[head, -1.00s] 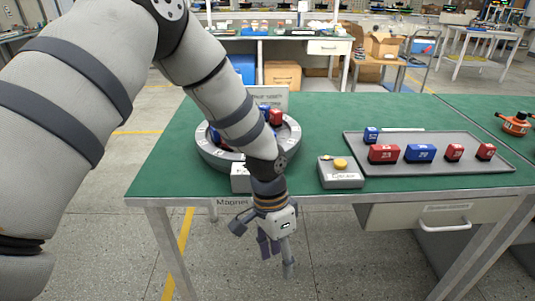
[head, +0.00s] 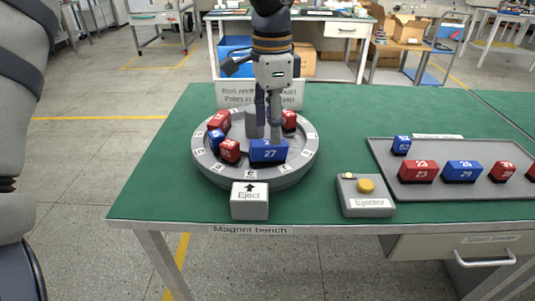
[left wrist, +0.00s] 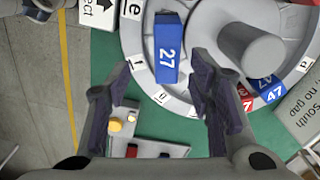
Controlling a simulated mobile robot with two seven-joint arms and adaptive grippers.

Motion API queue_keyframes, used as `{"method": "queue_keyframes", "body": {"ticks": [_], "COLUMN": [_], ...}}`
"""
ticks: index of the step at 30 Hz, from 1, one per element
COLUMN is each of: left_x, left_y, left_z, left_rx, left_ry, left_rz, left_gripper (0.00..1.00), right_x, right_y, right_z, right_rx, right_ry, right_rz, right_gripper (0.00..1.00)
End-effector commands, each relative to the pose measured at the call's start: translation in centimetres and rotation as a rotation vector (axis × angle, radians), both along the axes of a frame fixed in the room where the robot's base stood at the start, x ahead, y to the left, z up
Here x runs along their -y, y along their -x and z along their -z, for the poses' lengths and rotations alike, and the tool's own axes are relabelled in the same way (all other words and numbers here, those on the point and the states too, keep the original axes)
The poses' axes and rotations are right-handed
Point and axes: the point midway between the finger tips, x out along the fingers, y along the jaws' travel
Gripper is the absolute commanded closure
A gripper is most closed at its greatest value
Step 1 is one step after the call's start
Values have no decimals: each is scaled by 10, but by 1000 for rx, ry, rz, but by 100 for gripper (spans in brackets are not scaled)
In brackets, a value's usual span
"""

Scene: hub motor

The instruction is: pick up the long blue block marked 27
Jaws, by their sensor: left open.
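The long blue block marked 27 (head: 268,151) lies on the near side of a round grey ring fixture (head: 305,160). It also shows in the left wrist view (left wrist: 168,48), beyond and between my fingertips. My left gripper (head: 268,128) points down over the ring, its fingers just behind the block in the head view. In the left wrist view my left gripper (left wrist: 161,64) is open and empty, its fingers spread wider than the block. I cannot tell the exact height of the fingertips above the block. My right gripper is not in view.
A grey post (left wrist: 245,38) stands at the ring's middle. Red blocks (head: 229,150) and others sit around the ring. An Eject box (head: 249,203) is at its front and an Ejector button box (head: 365,197) to its right. A tray (head: 430,190) holds several blocks.

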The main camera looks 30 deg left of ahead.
Motion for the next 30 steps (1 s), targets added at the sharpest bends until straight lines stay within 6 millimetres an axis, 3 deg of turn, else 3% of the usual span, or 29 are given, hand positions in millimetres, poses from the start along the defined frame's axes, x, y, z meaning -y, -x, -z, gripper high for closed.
{"method": "queue_keyframes", "body": {"ticks": [9,17,23,30], "left_x": [-9,-9,-9,-9], "left_y": [-1,-1,-1,-1], "left_z": [52,56,55,55], "left_rx": [0,3,2,4], "left_ry": [0,0,-1,-1], "left_rz": [0,0,0,0], "left_gripper": [52,52,97,100], "right_x": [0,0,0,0], "right_y": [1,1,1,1], "right_z": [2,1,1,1], "right_rx": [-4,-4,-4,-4], "right_ry": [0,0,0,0], "right_rz": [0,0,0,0], "right_gripper": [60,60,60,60]}}
